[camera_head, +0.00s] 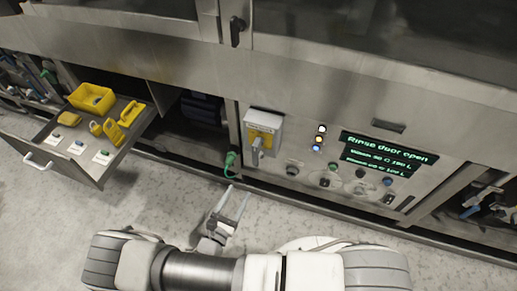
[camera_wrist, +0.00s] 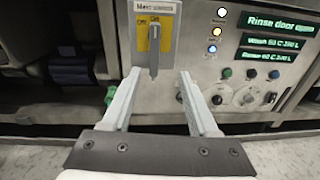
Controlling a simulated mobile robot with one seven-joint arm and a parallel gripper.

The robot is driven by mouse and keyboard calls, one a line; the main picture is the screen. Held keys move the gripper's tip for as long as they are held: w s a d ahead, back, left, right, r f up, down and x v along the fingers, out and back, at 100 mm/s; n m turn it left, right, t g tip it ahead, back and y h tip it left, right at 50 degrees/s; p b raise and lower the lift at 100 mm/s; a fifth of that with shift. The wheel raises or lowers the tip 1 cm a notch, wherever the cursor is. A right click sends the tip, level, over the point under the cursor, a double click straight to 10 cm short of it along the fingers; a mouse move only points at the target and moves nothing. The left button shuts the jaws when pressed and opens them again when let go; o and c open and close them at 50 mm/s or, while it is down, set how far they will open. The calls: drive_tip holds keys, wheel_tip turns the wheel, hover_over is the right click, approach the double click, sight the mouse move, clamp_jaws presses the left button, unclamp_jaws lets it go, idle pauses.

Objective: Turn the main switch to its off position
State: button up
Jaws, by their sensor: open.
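The main switch (camera_head: 262,133) is a grey box with a yellow plate on the washer's front panel, left of the display. It also shows in the wrist view, with its grey handle (camera_wrist: 154,48) standing about vertical on the yellow plate (camera_wrist: 155,33). My gripper (camera_head: 237,191) is open and empty, low in front of the panel. In the wrist view its two fingers (camera_wrist: 160,75) point toward the switch, one to each side below the handle, apparently not touching it.
A display (camera_head: 385,152) reads "Rinse door open", with lamps and knobs beside and below it. A green connector (camera_head: 230,160) sits just left of the switch. An open drawer (camera_head: 85,165) holding yellow containers juts out at the left. The floor in front is clear.

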sight(255, 156)
drive_tip(key=shift+n+t+y, duration=0.4)
drive_tip(key=shift+n+y, duration=0.1)
drive_tip(key=shift+n, duration=0.1)
drive_tip(key=x, duration=0.6)
drive_tip(key=f+b+x, duration=0.1)
drive_tip(key=x, duration=0.5)
drive_tip(key=b+x, duration=0.1)
drive_tip(key=x, duration=0.4)
drive_tip(key=shift+w+d+f, duration=0.1)
drive_tip(key=shift+w+f, duration=0.2)
drive_tip(key=shift+w, duration=0.1)
clamp_jaws()
